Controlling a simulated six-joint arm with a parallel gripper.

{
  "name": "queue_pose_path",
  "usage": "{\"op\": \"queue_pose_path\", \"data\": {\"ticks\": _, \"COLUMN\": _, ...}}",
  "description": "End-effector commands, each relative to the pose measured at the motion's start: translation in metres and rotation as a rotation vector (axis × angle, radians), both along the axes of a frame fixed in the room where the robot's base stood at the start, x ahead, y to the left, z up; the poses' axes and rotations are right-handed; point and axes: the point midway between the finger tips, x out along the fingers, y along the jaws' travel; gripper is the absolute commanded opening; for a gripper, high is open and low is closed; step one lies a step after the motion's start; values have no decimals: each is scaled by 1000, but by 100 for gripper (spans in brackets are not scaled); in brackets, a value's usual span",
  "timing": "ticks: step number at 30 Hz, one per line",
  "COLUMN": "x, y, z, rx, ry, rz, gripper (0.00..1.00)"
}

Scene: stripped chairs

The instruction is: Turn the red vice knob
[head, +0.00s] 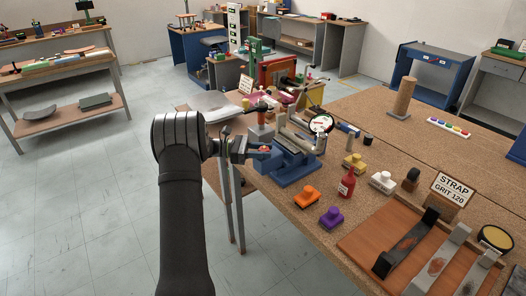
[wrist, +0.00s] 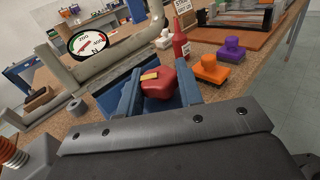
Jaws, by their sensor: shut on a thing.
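The red vice knob (wrist: 158,83), with a yellow mark on its top, shows in the middle of the wrist view. My gripper (wrist: 157,92) is shut on it, with a blue finger on each side. In the head view my gripper (head: 262,154) reaches in from the left at the near edge of the workbench, at the end of the blue vice (head: 291,166). Only a little of the red knob shows there. The grey palm bar across the lower wrist view hides what lies below the knob.
A round dial (head: 321,124) stands just behind the vice. An orange block (head: 306,196), a purple block (head: 331,217) and a red bottle (head: 347,184) stand to its right. A strap board (head: 411,250) lies farther right. Open floor (head: 90,190) lies to the left.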

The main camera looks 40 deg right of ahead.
Motion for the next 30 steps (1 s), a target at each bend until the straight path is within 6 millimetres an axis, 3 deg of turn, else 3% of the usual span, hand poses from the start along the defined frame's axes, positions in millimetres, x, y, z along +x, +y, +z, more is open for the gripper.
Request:
{"op": "queue_pose_path", "data": {"ticks": 12, "x": 1, "y": 1, "z": -1, "rx": 3, "ry": 2, "rz": -201, "gripper": 10}}
{"op": "queue_pose_path", "data": {"ticks": 28, "x": 1, "y": 2, "z": -1, "rx": 1, "ry": 3, "rz": -229, "gripper": 10}}
{"op": "queue_pose_path", "data": {"ticks": 29, "x": 1, "y": 2, "z": -1, "rx": 1, "ry": 3, "rz": -229, "gripper": 35}}
{"op": "queue_pose_path", "data": {"ticks": 30, "x": 1, "y": 2, "z": -1, "rx": 1, "ry": 3, "rz": -229, "gripper": 43}}
